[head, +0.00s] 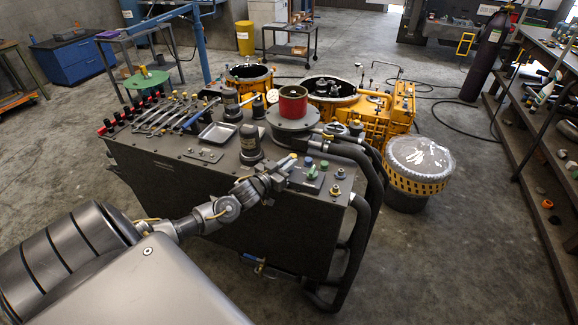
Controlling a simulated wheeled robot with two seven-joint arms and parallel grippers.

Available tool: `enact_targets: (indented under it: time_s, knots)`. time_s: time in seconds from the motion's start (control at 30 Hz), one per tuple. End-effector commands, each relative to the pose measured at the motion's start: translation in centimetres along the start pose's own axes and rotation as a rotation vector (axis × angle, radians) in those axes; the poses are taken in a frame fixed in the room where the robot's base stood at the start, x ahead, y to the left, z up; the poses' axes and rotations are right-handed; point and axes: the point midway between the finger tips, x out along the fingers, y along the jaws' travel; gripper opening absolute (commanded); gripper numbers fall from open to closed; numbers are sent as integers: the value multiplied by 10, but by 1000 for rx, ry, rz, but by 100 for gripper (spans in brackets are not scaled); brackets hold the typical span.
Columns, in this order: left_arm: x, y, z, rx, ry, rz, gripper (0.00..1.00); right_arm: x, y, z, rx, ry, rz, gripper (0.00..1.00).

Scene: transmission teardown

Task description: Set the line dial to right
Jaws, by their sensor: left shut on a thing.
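My left gripper (282,170) reaches in from the lower left over the front right part of the dark tank's top (270,184). It is shut at a small control plate (302,183) there, on what appears to be the line dial. The fingers hide the dial, so its pointing direction cannot be read. Right beside the fingers are a blue knob (308,162) and green knobs (311,173). My right gripper is not in view.
A brass fitting (335,190) and thick black hoses (372,190) are to the right. Wrenches (165,118) and a metal tray (217,133) lie at the left.

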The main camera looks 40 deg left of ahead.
Motion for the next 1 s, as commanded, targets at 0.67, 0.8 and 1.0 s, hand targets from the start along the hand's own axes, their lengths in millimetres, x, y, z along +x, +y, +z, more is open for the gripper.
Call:
enact_targets:
  time_s: [0.67, 0.8, 1.0]
  knots:
    - [0, -1, 2, 1, 0, 402, 0, 40, -2, 3, 1, 1, -2, 36]
    - [0, -1, 1, 1, 0, 424, 0, 42, -1, 4, 1, 0, -1, 36]
    - [0, 0, 0, 1, 1, 432, 0, 42, 0, 4, -1, 0, 1, 36]
